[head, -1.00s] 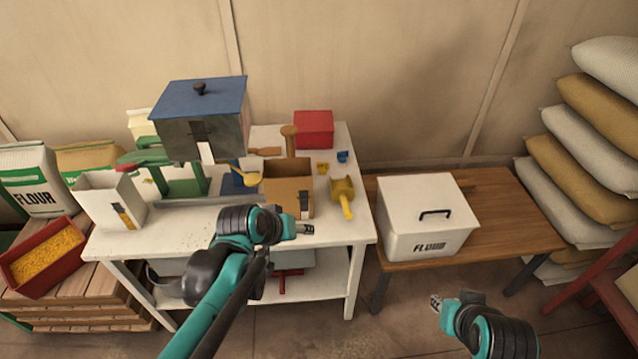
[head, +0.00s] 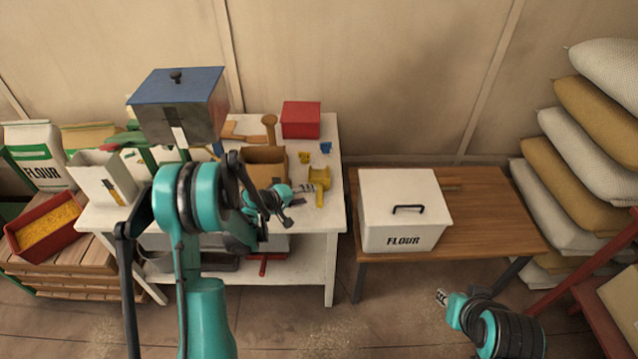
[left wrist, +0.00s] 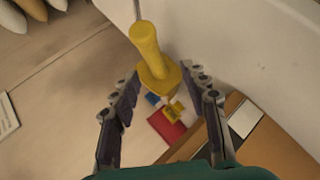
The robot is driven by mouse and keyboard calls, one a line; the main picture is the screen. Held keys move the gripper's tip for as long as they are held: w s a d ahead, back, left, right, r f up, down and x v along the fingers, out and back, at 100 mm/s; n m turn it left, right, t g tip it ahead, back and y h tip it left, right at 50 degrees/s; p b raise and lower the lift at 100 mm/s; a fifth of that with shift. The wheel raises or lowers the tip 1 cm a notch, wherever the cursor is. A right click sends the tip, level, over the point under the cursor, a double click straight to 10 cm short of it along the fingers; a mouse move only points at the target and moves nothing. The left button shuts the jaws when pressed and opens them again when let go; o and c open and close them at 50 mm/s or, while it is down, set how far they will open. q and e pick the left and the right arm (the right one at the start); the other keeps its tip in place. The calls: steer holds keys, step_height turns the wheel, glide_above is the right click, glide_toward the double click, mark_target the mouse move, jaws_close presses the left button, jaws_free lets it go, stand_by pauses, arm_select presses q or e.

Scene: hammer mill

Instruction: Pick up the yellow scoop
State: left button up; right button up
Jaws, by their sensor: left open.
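The yellow scoop (head: 319,179) lies near the right edge of the white table, its handle toward the front. In the left wrist view the scoop (left wrist: 148,46) shows its thick handle ahead of and between the fingertips, with no visible contact. My left gripper (head: 303,189) is just left of the scoop in the head view. In the left wrist view my left gripper (left wrist: 162,80) has its fingers spread apart, with nothing held. My right gripper (head: 441,297) is far off at the lower right, over the floor, too small to tell its state.
A brown box (head: 266,160) stands close left of the scoop. A red box (head: 300,120) and small yellow (head: 304,157) and blue (head: 326,147) pieces lie behind it. The blue-topped mill (head: 178,105) stands at left. A white flour bin (head: 404,212) is on the wooden bench.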

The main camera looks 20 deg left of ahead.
mark_target(319, 186)
arm_select(q)
steer(key=x, duration=0.2)
steer(key=b+x, duration=0.1)
steer(key=x, duration=0.1)
steer(key=b+x, duration=0.1)
steer(key=x, duration=0.1)
steer(key=shift+w+r, duration=0.2)
steer(key=shift+w, duration=0.05)
steer(key=shift+r, duration=0.1)
jaws_close()
